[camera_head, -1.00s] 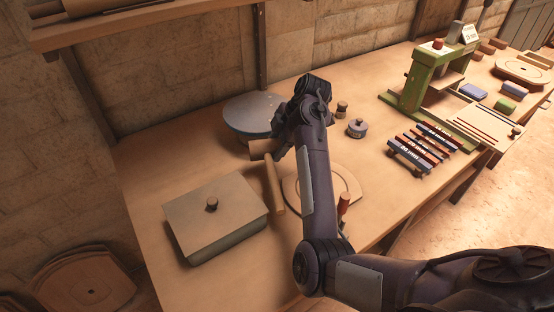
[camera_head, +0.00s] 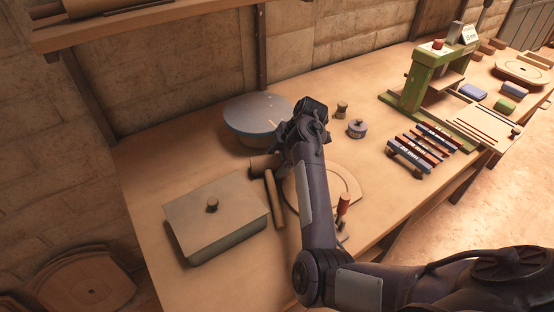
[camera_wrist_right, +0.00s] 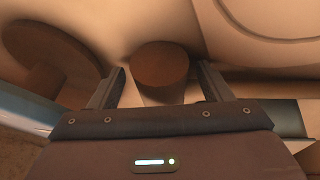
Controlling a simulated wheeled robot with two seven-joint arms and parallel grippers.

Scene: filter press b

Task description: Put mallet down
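The wooden mallet (camera_head: 276,200) lies on the bench beside the grey lidded box, its handle toward the front and its head (camera_head: 262,165) toward the back. My right gripper (camera_head: 279,156) is at the mallet head, its fingers mostly hidden by my arm in the head view. In the right wrist view the gripper (camera_wrist_right: 160,82) has its fingers apart. The round brown end of the mallet head (camera_wrist_right: 160,64) is between them, with a narrow gap on each side. My left gripper is not in view.
The grey lidded box (camera_head: 216,212) is left of the mallet, the blue-topped round tub (camera_head: 255,112) behind it. A round board (camera_head: 340,180) and a red-handled tool (camera_head: 343,203) lie to the right. A green press (camera_head: 420,85) and striped bars (camera_head: 432,145) stand farther right.

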